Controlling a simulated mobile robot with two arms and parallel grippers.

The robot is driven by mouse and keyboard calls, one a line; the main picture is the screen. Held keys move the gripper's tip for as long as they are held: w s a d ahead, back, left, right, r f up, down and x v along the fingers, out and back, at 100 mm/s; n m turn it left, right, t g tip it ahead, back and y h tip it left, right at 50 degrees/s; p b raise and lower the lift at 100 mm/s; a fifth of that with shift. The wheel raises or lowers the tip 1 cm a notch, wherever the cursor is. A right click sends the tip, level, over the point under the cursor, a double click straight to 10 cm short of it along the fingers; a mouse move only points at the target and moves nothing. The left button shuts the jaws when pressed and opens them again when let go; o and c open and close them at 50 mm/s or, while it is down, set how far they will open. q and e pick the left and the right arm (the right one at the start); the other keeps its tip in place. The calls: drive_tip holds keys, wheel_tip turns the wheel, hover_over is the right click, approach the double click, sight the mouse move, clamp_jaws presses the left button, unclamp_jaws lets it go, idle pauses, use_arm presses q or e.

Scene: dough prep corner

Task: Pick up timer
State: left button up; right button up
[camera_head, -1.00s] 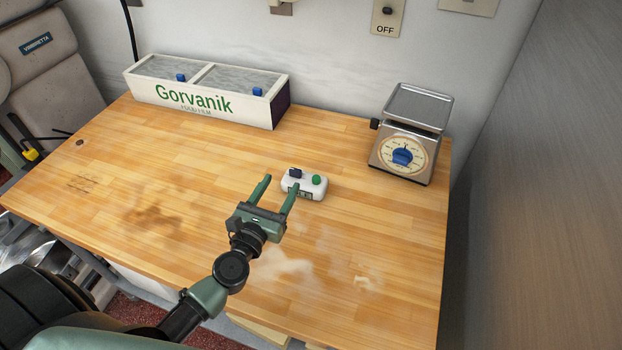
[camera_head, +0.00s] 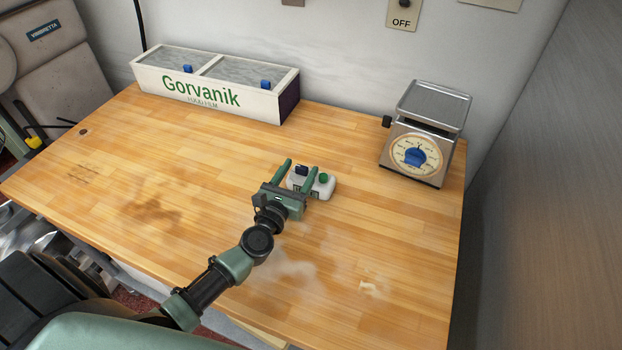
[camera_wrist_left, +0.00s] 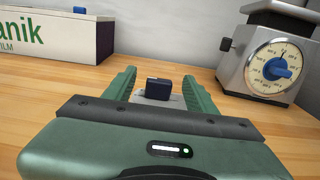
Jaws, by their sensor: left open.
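The timer (camera_head: 325,187) is a small white box with a dark blue block and a green knob on top, lying on the wooden table. My left gripper (camera_head: 300,165) is open and low over the table, its two green fingers reaching towards the timer. In the head view one finger passes in front of the timer's middle. In the left wrist view the timer's dark block (camera_wrist_left: 158,88) shows between the open fingers (camera_wrist_left: 160,82); the gripper body hides most of the timer. My right gripper is not in view.
A white film box (camera_head: 210,100) marked Gorvanik stands at the back left of the table (camera_head: 200,220). A metal scale (camera_head: 400,165) with a blue-centred dial stands at the back right. White flour-like smears and a brown stain mark the otherwise clear front.

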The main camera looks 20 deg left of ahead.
use_arm(q)
drive_tip(key=shift+w+a+f, duration=0.1)
drive_tip(key=shift+w, duration=0.95)
drive_tip(key=shift+s, duration=0.1)
drive_tip(key=shift+c, duration=0.3)
clamp_jaws()
wheel_tip(320, 180, up, 20)
drive_tip(key=p, duration=1)
